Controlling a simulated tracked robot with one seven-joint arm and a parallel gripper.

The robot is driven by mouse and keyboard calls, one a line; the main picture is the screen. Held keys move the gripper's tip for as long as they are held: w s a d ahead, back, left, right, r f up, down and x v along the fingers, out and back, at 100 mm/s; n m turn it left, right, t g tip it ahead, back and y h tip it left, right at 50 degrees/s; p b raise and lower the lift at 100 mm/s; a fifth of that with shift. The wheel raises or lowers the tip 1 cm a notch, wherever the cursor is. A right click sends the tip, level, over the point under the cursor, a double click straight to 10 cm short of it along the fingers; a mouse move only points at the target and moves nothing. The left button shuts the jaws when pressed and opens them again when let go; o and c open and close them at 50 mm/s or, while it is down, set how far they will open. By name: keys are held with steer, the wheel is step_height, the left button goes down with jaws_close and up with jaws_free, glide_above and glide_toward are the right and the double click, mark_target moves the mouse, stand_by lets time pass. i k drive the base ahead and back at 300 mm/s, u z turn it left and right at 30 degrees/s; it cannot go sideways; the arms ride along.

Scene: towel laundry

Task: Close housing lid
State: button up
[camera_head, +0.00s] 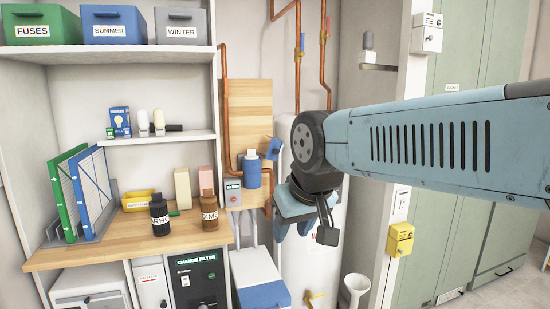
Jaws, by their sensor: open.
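A blue filter housing (252,178) is fixed at the copper pipe in front of a wooden wall panel. A pale piece shows at its top. Its blue lid (272,148) stands tilted up at the housing's upper right, apart from the opening. My gripper (296,231) is open and empty, pointing down, to the right of the housing and lower in the picture. It shows in front of the white tank. Its fingers are partly hidden by its own body, and it touches neither the lid nor the housing.
A grey box with a small screen (232,190) sits just left of the housing. Copper pipes (223,100) run beside it. A white tank (318,262) stands behind my gripper. The wooden worktop (110,244) at left holds a black bottle (159,214) and a brown bottle (208,210).

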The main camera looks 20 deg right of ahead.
mark_target(275, 146)
steer(key=z, duration=1.2)
steer(key=i, duration=0.7)
steer(key=z, duration=0.05)
